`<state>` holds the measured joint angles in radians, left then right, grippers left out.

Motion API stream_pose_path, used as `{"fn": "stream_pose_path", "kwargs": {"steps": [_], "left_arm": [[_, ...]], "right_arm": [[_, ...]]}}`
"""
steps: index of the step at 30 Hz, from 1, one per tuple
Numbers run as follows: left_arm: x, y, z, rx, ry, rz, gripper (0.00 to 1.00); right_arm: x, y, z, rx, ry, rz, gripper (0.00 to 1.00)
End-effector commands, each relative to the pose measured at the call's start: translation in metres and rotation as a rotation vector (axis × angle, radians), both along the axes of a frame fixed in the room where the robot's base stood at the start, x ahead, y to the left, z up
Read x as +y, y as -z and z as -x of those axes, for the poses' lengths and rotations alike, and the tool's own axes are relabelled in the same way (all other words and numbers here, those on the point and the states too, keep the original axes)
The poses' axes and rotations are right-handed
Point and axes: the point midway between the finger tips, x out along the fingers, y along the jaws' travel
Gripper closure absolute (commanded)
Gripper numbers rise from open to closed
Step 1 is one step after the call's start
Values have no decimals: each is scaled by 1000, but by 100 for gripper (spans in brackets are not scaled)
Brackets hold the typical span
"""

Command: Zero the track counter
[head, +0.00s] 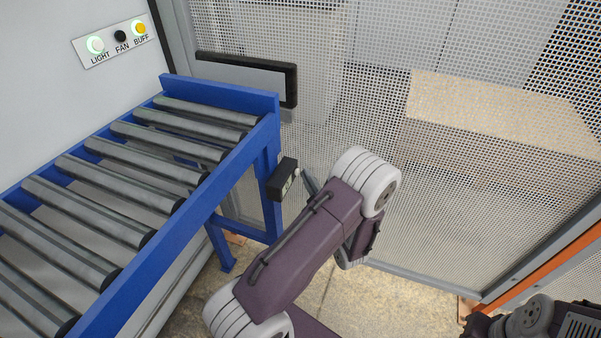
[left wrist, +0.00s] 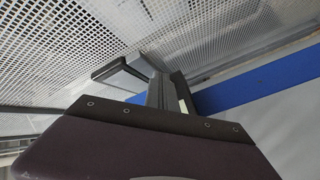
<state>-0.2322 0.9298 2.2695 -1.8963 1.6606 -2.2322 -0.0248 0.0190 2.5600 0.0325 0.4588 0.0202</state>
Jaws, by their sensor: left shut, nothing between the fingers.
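The track counter appears to be a small black box (head: 280,180) on the outer side of the blue conveyor frame, near its far end. A small pale round part (head: 297,172) shows at its right edge. My left arm reaches up from the bottom of the head view. My left gripper (head: 309,184) is mostly hidden behind its own wrist; a thin dark fingertip shows just right of the box. It is shut and empty. I cannot tell whether it touches the counter. In the left wrist view, dark parts overlap ahead of the palm and are hard to separate.
A roller conveyor with a blue frame (head: 243,95) fills the left. A wall panel (head: 118,42) carries LIGHT, FAN and BUFF buttons. A mesh fence (head: 440,190) stands behind and right, with a box (head: 490,100) beyond. Part of my other arm shows at bottom right.

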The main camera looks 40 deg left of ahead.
Motion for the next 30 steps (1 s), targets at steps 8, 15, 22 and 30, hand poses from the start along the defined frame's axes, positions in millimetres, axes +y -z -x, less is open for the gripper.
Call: {"fn": "stream_pose_path", "kwargs": {"steps": [8, 15, 22, 30], "left_arm": [[-6, -1, -1, 0, 1, -1, 100], [-17, -1, -4, 0, 0, 0, 100], [-17, 0, -4, 0, 0, 0, 100], [-40, -2, -10, 0, 3, 0, 100]], "right_arm": [[0, -5, 0, 0, 0, 0, 100], [0, -9, 0, 0, 0, 0, 100], [0, -9, 0, 0, 0, 0, 100], [0, -18, 0, 0, 0, 0, 100]]}}
